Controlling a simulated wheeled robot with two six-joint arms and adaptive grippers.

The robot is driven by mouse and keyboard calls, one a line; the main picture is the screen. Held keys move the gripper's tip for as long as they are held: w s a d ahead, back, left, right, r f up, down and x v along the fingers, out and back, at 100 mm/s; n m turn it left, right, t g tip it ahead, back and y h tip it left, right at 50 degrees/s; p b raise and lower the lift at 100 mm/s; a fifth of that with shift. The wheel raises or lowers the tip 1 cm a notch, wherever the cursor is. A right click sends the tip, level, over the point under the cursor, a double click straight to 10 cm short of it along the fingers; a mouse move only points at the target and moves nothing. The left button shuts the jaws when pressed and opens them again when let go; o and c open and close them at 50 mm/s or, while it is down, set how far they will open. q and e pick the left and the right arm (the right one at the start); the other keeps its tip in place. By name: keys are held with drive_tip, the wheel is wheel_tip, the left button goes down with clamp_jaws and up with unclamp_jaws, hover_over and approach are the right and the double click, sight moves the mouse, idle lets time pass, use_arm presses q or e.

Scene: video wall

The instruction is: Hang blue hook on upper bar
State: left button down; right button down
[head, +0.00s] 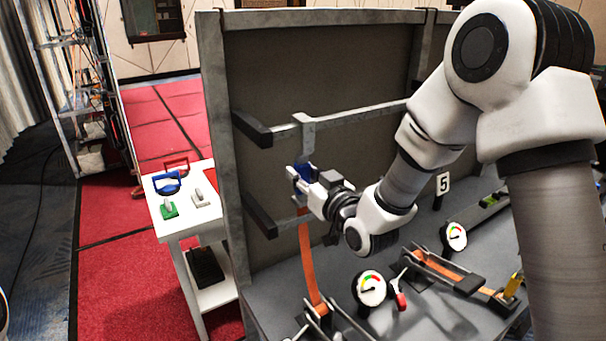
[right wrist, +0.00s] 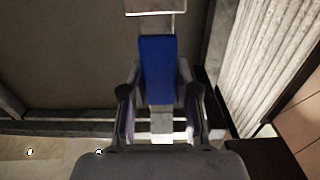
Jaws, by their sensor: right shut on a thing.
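The blue hook is a grey metal strip with a blue grip block (head: 304,170); the block also shows in the right wrist view (right wrist: 158,70). My right gripper (head: 303,184) is shut on it, with a finger on each side in the wrist view (right wrist: 160,108). The hook stands upright in front of the dark panel. Its grey top (head: 305,125) is at the upper bar (head: 360,116), near that bar's left end. I cannot tell whether it rests on the bar. The gripper partly hides the lower part. My left gripper is not in view.
An orange strap (head: 306,260) hangs below the gripper, near the lower bar (head: 285,217). Gauges (head: 370,288), a red-tipped lever (head: 400,298) and clamps crowd the grey bench. A white side table (head: 185,226) at left holds several coloured items. The panel's frame (head: 212,90) borders the left.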

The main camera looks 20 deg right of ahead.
drive_tip(key=shift+w+f, duration=0.2)
drive_tip(key=shift+w, duration=0.15)
drive_tip(key=c, duration=0.8)
unclamp_jaws()
drive_tip(key=shift+s+r, duration=0.1)
drive_tip(key=shift+s, duration=0.45)
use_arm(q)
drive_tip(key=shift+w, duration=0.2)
use_arm(e)
drive_tip(key=s, duration=0.4)
drive_tip(key=s+d, duration=0.1)
drive_tip(key=s, duration=0.1)
drive_tip(key=shift+s, duration=0.35)
